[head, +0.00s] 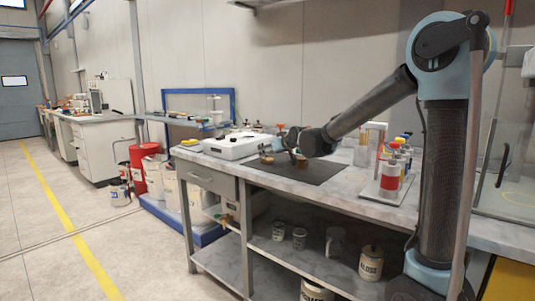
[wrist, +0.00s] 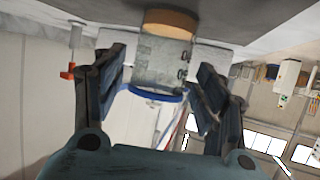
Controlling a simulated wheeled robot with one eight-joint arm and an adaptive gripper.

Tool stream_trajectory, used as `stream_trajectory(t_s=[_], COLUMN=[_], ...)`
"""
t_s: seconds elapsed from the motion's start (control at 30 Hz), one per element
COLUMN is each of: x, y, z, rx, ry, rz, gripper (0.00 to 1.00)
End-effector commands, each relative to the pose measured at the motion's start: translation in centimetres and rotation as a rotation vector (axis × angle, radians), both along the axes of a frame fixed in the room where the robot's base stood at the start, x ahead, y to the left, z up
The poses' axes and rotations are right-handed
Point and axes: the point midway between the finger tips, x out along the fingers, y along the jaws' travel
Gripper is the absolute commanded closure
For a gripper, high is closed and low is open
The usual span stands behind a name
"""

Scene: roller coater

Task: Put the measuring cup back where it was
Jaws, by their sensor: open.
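In the wrist view, a clear grey cup with dark marks on its side (wrist: 163,62), which looks like the measuring cup, is between the fingers of my gripper (wrist: 160,75). A brown-orange round surface (wrist: 172,21) shows at its upper end in this tilted view. The fingers are open, with a gap visible at their tips. In the head view my gripper (head: 279,145) is low over the dark mat on the workbench. A small clear vessel with brown in it (head: 267,158) is by the fingers. My arm hides part of this area.
The dark mat (head: 322,171) lies on the grey workbench (head: 375,192). A white device (head: 232,146) stands left of the mat. A rack with bottles (head: 392,178) stands to the right. Several cups and cans, including a white mug (head: 335,242), are on the shelf below.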

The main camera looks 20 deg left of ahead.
Motion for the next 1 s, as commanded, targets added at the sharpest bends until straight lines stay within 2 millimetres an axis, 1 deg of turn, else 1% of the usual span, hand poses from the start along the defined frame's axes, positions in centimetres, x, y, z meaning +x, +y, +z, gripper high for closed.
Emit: stream_trajectory(t_s=[0.03, 0.2, 0.43, 0.6, 1.0], x=[-0.5, -1.9, -3.1, -3.5, -3.5], y=[-0.5, -2.0, -3.2, -3.5, -3.5], z=[0.3, 1.1, 1.8, 2.0, 2.0], rx=[0.0, 0.0, 0.0, 0.0, 0.0], ry=[0.0, 0.0, 0.0, 0.0, 0.0], rz=[0.0, 0.0, 0.0, 0.0, 0.001], gripper=[0.35, 0.35, 0.35, 0.35, 0.35])
